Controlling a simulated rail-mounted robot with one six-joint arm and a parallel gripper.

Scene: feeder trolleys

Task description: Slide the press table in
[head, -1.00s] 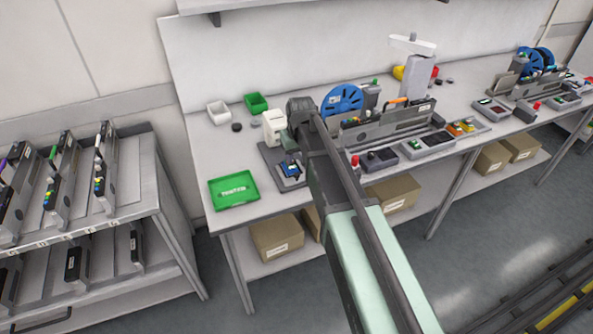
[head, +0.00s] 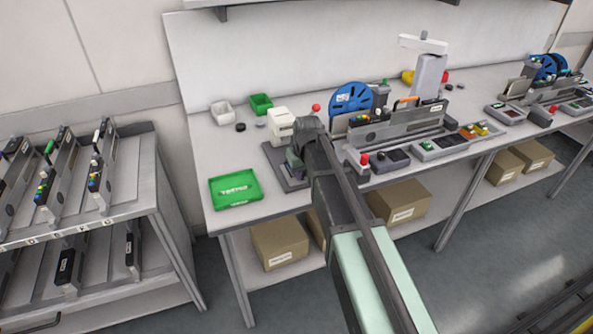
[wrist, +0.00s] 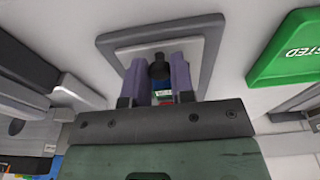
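The press (head: 281,125) is a white block standing on a dark grey base plate (head: 270,160) at the left end of the bench. In the wrist view, a light grey plate (wrist: 208,62) lies on a darker grey one, with a black knob (wrist: 159,67) between my fingers. My gripper (wrist: 159,62) has two purple-grey fingers standing apart on either side of the knob; firm contact is not clear. A small blue, red and green patch shows between the fingers. In the head view, my gripper (head: 294,163) is low at the press front, and my arm hides much of the press table.
A green tray (head: 235,188) lies left of the press, and also shows in the wrist view (wrist: 290,50). White and green bins (head: 261,104) stand behind. A red-topped button (head: 364,160) and a feeder trolley with a blue reel (head: 350,98) are to the right.

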